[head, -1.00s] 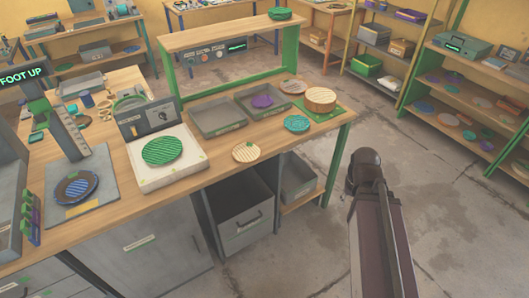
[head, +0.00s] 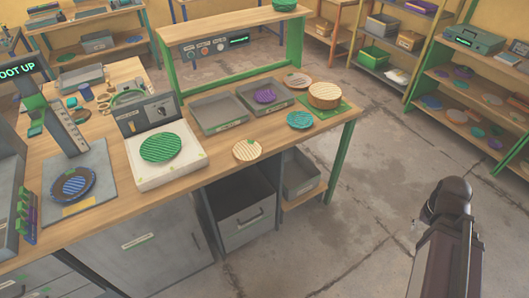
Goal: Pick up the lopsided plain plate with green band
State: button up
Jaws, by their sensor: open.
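No plate in view can be surely told as the lopsided plain one with a green band. A cream plate (head: 247,150) with faint stripes and a small green mark at its rim lies near the bench's front edge. A pale brownish plate (head: 297,79) lies farther back; its band is too small to make out. A green ribbed plate (head: 161,147) rests on a white block. A teal plate (head: 300,120) lies right of the cream one. My gripper is not in view; only a dark link of my arm shows at lower right, apart from the bench.
The wooden bench (head: 215,150) carries two grey trays, the right one (head: 249,95) holding a purple plate (head: 265,96). A round wooden block (head: 324,94) stands on a green mat at the right end. Shelves (head: 470,95) stand at right. The floor between is clear.

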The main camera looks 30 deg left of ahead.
aim_at(244, 150)
jog(key=z, duration=0.1)
jog(key=k, duration=1.2)
jog(key=u, duration=1.6)
jog(key=i, duration=0.85)
jog(key=z, duration=0.15)
